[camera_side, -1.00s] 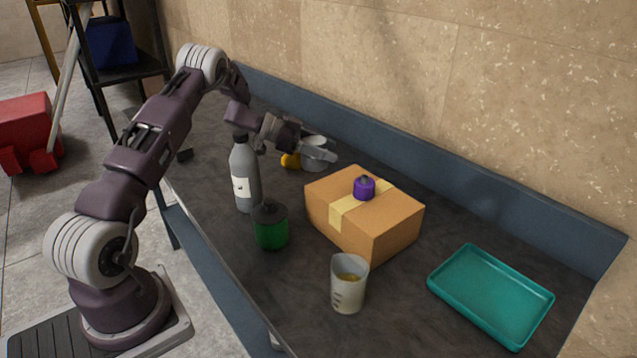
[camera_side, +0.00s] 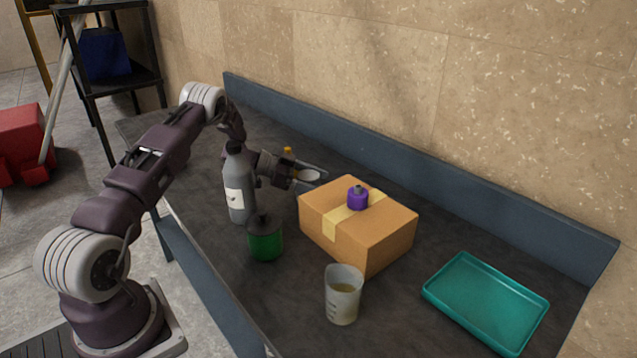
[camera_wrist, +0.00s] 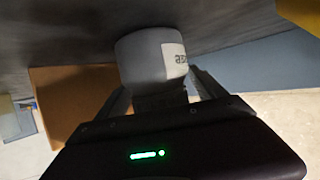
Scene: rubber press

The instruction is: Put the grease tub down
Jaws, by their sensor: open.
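The grease tub is a short pale grey cylinder with a white label. In the wrist view the tub (camera_wrist: 142,62) sits upside down in the picture, against the dark counter, between my two fingers. In the side view the tub (camera_side: 308,175) is mostly hidden by my gripper (camera_side: 312,179), which reaches low over the counter behind the cardboard box. My gripper also shows in the wrist view (camera_wrist: 160,92). Its fingers are apart, one on each side of the tub. I cannot tell whether either finger touches it.
A taped cardboard box (camera_side: 350,232) with a purple pot (camera_side: 358,198) on top stands close by. A grey bottle (camera_side: 238,190), a green jar (camera_side: 265,242) and a beaker (camera_side: 343,298) stand nearer. A teal tray (camera_side: 485,303) lies at right. A yellow item (camera_side: 288,151) shows behind my gripper.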

